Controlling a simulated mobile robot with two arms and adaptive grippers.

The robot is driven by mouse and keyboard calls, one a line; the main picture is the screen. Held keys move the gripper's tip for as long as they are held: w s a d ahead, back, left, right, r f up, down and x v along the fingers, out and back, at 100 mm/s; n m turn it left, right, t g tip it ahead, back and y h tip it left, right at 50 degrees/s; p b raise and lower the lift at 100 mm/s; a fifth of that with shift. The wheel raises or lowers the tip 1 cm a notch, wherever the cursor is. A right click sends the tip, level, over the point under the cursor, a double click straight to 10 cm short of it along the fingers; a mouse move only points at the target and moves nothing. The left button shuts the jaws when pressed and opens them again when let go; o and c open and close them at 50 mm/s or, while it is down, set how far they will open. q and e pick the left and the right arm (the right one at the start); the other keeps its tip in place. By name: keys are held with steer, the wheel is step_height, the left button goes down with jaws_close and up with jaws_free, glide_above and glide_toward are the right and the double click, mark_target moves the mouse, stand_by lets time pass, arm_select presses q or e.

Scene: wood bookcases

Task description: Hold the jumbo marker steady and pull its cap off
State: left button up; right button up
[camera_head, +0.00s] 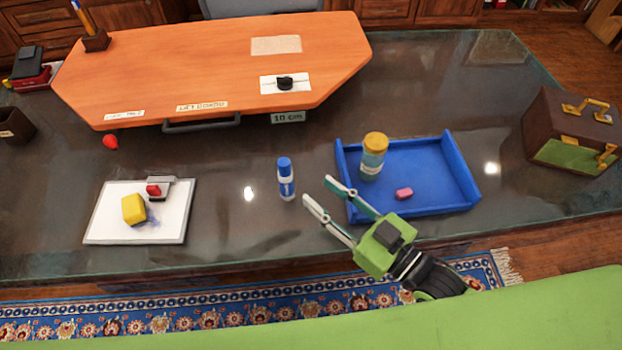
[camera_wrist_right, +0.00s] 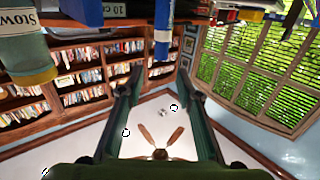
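The jumbo marker (camera_head: 286,181) stands upright on the dark desk, with a blue cap on top and a white-and-blue body. My right gripper (camera_head: 317,189) is open and empty, just right of the marker, its two fingertips pointing at it with a small gap between. In the right wrist view the marker (camera_wrist_right: 163,32) hangs upside down at the top, ahead of and between the open fingers (camera_wrist_right: 159,75); its upper part in that picture is cut off by the edge. My left gripper is not in view.
A blue tray (camera_head: 447,170) behind the right gripper holds a yellow-lidded jar (camera_head: 373,157) and a pink eraser (camera_head: 404,193). A white board (camera_head: 105,215) with a yellow block (camera_head: 134,208) lies left. An orange raised board (camera_head: 200,70) is behind. Desk around the marker is clear.

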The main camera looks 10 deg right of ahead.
mark_target(286, 161)
steer(key=x, duration=1.1)
steer(key=shift+w+a, duration=0.15)
steer(key=shift+w, duration=0.05)
jaws_close()
stand_by(0.5)
steer(key=shift+o, duration=0.6)
jaws_free()
